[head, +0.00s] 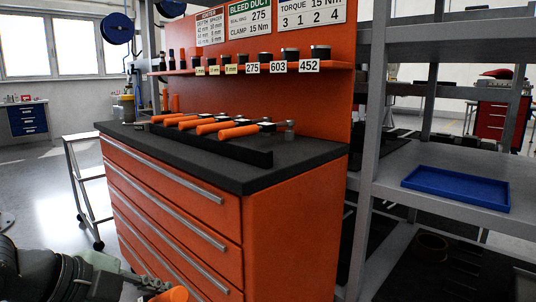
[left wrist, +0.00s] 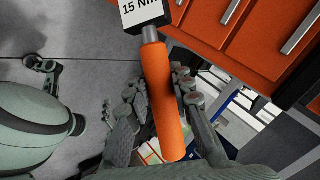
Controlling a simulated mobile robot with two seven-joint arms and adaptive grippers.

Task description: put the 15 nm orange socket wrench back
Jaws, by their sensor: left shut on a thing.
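The orange-handled socket wrench (left wrist: 163,105) is held in my left gripper (left wrist: 158,92) in the left wrist view. Its black head carries a white label (left wrist: 143,9) reading 15 Nm. The gripper's fingers lie on both sides of the handle. In the head view, my left gripper (head: 150,284) is at the bottom left, low in front of the orange drawer cabinet, with a bit of the orange handle (head: 178,294) showing. Several similar orange-handled wrenches (head: 213,127) lie side by side in a black rack (head: 247,153) on the cabinet top. My right gripper is not in view.
The orange cabinet (head: 180,215) has a dark top (head: 305,155) with bare room along its front edge. An orange back panel carries a shelf of labelled sockets (head: 290,62) and signs (head: 250,22). A grey shelving unit (head: 368,150) with a blue tray (head: 457,186) stands right.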

